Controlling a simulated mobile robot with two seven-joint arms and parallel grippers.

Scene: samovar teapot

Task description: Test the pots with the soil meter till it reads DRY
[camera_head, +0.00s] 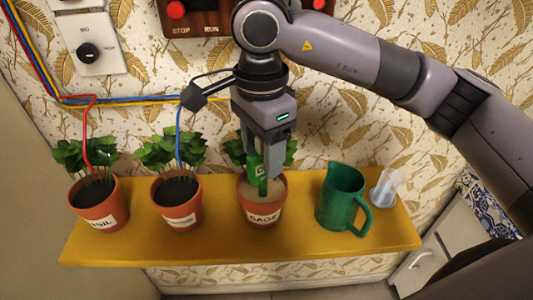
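My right gripper (269,150) points down over the right-hand pot (264,214), whose label looks like SAGE. It is shut on a green soil meter (262,173), whose lower end is at the light-coloured soil. I cannot tell how deep the probe goes, and the reading is too small to make out. A middle pot (179,213) and a left pot (101,212) hold dark soil and leafy plants. The left label ends in "SIL"; the middle label is unreadable. My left gripper is not in view.
The pots stand on a yellow shelf (230,249). Red and blue wires run down to the left and middle pots. A dial plate (90,50) and red-button panel (190,16) are on the wall.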

